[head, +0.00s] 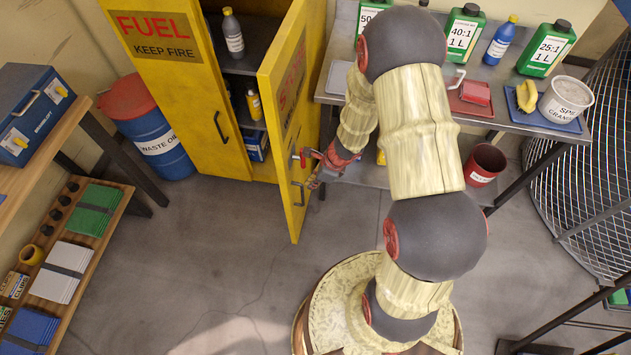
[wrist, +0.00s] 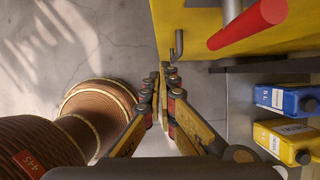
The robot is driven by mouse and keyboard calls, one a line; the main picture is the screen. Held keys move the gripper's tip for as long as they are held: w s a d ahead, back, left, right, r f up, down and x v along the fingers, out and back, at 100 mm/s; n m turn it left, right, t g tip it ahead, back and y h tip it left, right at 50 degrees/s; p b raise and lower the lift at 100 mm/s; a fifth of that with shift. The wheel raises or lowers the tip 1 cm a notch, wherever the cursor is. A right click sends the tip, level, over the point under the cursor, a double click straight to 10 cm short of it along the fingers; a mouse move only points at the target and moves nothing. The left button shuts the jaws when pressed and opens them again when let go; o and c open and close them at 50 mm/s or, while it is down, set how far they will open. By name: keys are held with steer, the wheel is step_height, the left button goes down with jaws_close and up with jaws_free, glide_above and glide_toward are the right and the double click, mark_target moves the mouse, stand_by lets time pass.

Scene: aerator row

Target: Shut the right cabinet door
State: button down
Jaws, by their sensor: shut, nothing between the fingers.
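The yellow cabinet (head: 222,150) stands at the back left. Its right door (head: 282,150) is open, swung out toward me, with its lettered outer face on the right. That face carries a red grip (head: 304,157) and a grey handle (head: 299,194). In the wrist view the door (wrist: 285,40) fills the upper right, with a red bar (wrist: 248,23) and a grey hook (wrist: 178,45). My gripper (head: 313,183) is on the outer-face side, close by the handle. Its fingers (wrist: 164,72) are shut and empty. I cannot tell whether they touch the door.
The left door (head: 180,85) is closed. Bottles stand inside the cabinet. A metal workbench (head: 540,118) with green canisters stands right of the door, and a red bin (head: 485,165) is below it. A blue drum (head: 160,140) stands left. The floor before the door (head: 215,240) is clear.

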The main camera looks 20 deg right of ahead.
mark_target(300, 186)
steer(key=w+a+f+b, duration=0.1)
steer(key=w+a+f, duration=0.2)
steer(key=a, duration=0.1)
steer(key=shift+w+a+f, duration=0.15)
steer(key=shift+w+f, duration=0.05)
steer(key=shift+f, duration=0.05)
stand_by(0.3)
